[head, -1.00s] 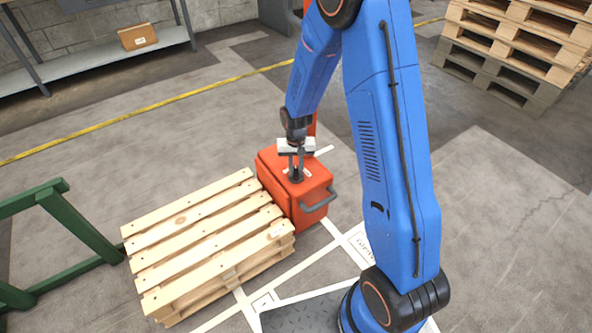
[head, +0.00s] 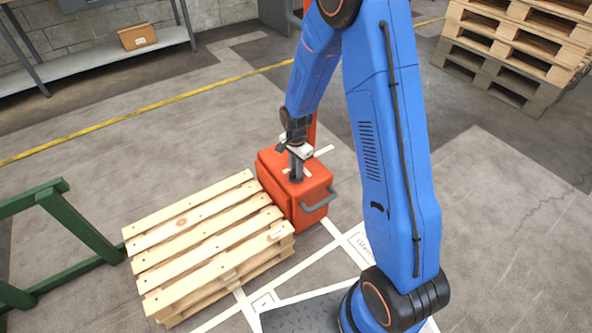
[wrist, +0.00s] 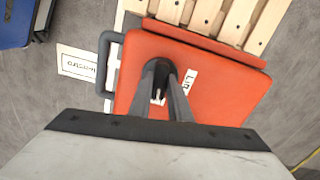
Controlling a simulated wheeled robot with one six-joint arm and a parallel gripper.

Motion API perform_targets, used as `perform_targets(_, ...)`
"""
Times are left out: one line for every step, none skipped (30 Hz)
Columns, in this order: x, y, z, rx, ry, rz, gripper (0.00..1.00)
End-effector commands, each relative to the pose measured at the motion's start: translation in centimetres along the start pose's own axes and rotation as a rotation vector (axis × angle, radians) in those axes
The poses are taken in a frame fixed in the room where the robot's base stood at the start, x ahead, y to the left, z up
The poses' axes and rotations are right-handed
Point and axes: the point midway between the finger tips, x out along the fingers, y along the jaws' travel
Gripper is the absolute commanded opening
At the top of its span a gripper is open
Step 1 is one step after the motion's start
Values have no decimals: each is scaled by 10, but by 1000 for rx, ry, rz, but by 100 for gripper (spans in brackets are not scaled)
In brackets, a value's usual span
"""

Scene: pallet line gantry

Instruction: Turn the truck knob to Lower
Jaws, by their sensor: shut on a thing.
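The orange-red truck (head: 315,188) stands at the right end of a wooden pallet stack, with a grey handle (head: 319,201) on its near right side. The dark truck knob (wrist: 158,72) sits on its top, partly hidden by my fingers. My gripper (head: 296,171) points down onto the knob, and in the wrist view its two fingers (wrist: 162,92) are closed around it. A white label (wrist: 188,82) beside the knob is partly covered; only its first letters show, and I cannot read which setting the knob points at.
Wooden pallets (head: 205,240) lie against the truck's left side. A green frame (head: 75,220) stands at far left. Another pallet stack (head: 515,50) is at upper right. A shelf (head: 95,58) with a cardboard box (head: 137,37) is at the back. Floor behind the truck is open.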

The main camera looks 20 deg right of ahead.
Motion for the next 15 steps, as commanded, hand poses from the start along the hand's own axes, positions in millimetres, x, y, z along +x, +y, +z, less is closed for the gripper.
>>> perform_targets(0, 0, 0, 27, 0, -1, 0)
perform_targets(0, 0, 0, 42, 0, -1, 0)
perform_targets(0, 0, 0, 63, 0, -1, 0)
perform_targets(0, 0, 0, 75, 0, -1, 0)
perform_targets(0, 0, 0, 89, 0, -1, 0)
perform_targets(0, 0, 0, 103, 0, -1, 0)
perform_targets(0, 0, 0, 113, 0, -1, 0)
perform_targets(0, 0, 0, 123, 0, -1, 0)
perform_targets(0, 0, 0, 132, 0, -1, 0)
perform_targets(0, 0, 0, 139, 0, -1, 0)
perform_targets(0, 0, 0, 145, 0, -1, 0)
perform_targets(0, 0, 0, 152, 0, -1, 0)
perform_targets(0, 0, 0, 155, 0, -1, 0)
perform_targets(0, 0, 0, 158, 0, -1, 0)
perform_targets(0, 0, 0, 161, 0, -1, 0)
